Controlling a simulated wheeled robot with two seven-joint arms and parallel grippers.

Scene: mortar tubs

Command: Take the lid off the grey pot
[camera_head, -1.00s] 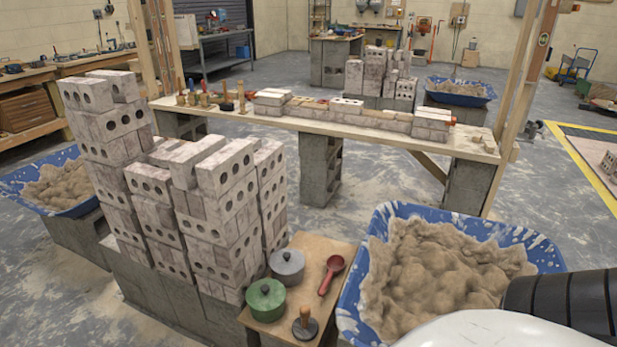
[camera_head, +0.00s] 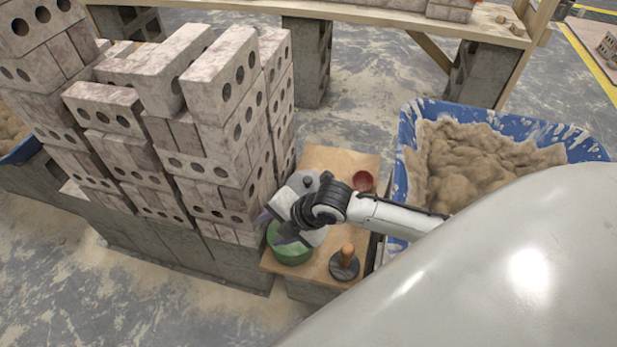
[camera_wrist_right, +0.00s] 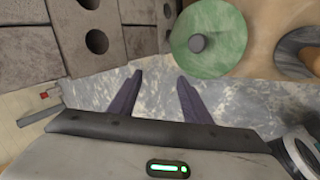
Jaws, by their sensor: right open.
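The grey pot (camera_head: 300,184) is at the back left of a small wooden stand in the head view, its lid on, partly hidden by my right gripper and wrist. My right gripper (camera_head: 270,228) is open, with purple fingers, over the left edge of the green pot (camera_head: 291,255), in front of the grey pot. The right wrist view shows the open fingers (camera_wrist_right: 160,78) with nothing between them, and the green pot's lid and knob (camera_wrist_right: 212,55) beyond them. I cannot make out the grey pot in that view. My left gripper is not in view.
Stacked bricks (camera_head: 225,120) rise close on the left. A blue tub of mortar (camera_head: 490,160) stands on the right.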

